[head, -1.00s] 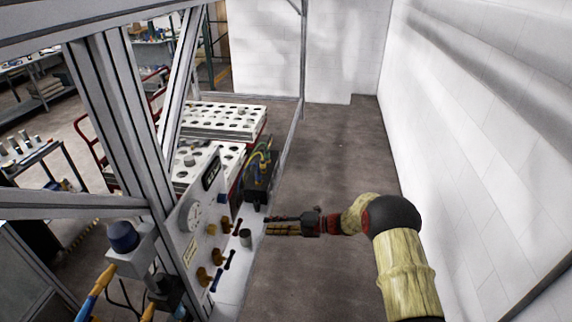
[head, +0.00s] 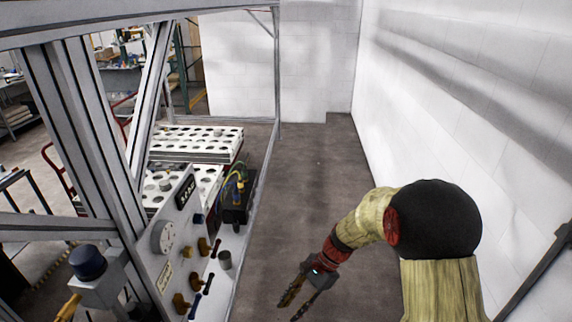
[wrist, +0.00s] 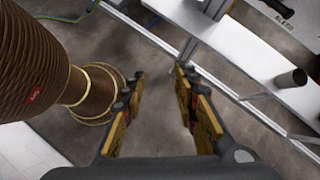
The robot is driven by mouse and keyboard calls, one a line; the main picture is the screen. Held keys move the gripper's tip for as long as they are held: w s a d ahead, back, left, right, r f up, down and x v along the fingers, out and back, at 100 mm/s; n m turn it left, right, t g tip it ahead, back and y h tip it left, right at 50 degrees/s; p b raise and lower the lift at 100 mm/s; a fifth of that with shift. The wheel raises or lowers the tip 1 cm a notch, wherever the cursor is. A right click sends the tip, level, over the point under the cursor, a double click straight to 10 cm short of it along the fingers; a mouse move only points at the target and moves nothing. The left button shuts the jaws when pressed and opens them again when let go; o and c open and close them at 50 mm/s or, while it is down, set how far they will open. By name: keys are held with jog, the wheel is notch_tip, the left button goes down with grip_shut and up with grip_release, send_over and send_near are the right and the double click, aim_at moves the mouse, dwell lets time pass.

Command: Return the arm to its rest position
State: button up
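My arm is bent at the right of the head view, with its forearm reaching down and left. My gripper (head: 289,308) hangs over the bare floor, to the right of the control panel (head: 165,262) and apart from it. In the wrist view, its two yellow-and-black fingers (wrist: 160,74) are spread with a clear gap, and nothing is between them. A small grey cylinder (head: 225,260) stands upright on the ledge beside the panel. It also shows at the right of the wrist view (wrist: 291,78), clear of my fingers.
A metal frame (head: 92,110) with the panel, knobs and a blue-capped post (head: 88,262) stands on the left. White trays with holes (head: 196,140) lie behind it. A white wall (head: 465,120) runs along the right. The grey floor (head: 315,180) between is clear.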

jog(key=s+d+r+n+t+h+b, duration=0.3)
jog(key=s+d+r+n+t+b, duration=0.1)
jog(key=s+d+b, duration=0.4)
jog(key=s+d+r+n+t+h+b, duration=0.3)
jog(key=s+d+r+n+t+b, duration=0.2)
jog(key=s, duration=0.7)
jog(key=d+n+b, duration=0.2)
jog(key=d, duration=0.2)
jog(key=shift+h+b, duration=0.3)
jog(key=shift+b, duration=0.1)
